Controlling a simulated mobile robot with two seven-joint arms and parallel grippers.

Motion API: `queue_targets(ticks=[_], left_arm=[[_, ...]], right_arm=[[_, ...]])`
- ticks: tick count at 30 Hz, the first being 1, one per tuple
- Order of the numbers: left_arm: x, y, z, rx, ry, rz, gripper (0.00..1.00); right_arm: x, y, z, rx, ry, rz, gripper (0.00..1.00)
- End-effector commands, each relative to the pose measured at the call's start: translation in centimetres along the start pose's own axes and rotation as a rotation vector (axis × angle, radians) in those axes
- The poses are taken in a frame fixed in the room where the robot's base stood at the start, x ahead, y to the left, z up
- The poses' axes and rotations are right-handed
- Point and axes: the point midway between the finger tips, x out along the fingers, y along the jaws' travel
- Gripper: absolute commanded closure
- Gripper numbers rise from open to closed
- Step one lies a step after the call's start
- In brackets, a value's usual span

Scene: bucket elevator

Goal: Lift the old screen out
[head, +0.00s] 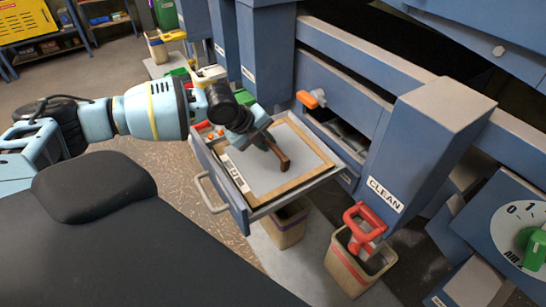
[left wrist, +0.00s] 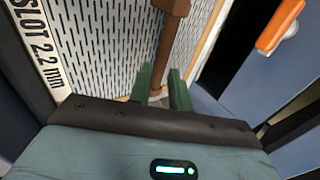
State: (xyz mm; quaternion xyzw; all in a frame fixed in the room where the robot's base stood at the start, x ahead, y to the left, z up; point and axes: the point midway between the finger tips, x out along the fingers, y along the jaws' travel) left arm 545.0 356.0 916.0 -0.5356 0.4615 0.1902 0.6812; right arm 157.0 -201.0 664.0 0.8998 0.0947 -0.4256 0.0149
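The screen (head: 253,177) is a pale slotted sheet in a light wooden frame, lying in a pulled-out drawer (head: 238,206). A brown bar-shaped handle (head: 282,161) stands over its middle. The left wrist view shows the slotted screen (left wrist: 122,45) with a "SLOT 2.2 mm" label beside it. My right gripper is not in view.
An orange lever (head: 311,99) is on the blue machine behind the drawer. A post marked CLEAN (head: 400,160) stands to the right. A bin with a red-handled tool (head: 361,226) and another bin (head: 284,226) stand below. Small orange pieces lie at the drawer's left corner.

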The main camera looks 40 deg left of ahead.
Motion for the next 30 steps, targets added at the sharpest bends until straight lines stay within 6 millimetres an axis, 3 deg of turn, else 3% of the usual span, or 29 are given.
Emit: queue_targets(ticks=[12, 20, 25, 30], left_arm=[[4.8, -0.1, 0.5, -0.001, 0.0, 0.001, 0.8], [5.1, -0.1, 0.5, -0.001, 0.0, 0.0, 0.8], [5.0, -0.1, 0.5, -0.001, 0.0, 0.0, 0.99], [5.0, -0.1, 0.5, -0.001, 0.0, 0.0, 1.0]], right_arm=[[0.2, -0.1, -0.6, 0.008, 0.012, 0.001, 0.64], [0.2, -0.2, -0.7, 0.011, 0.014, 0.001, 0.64], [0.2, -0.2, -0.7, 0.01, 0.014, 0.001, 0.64], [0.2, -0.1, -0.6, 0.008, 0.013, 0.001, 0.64]])
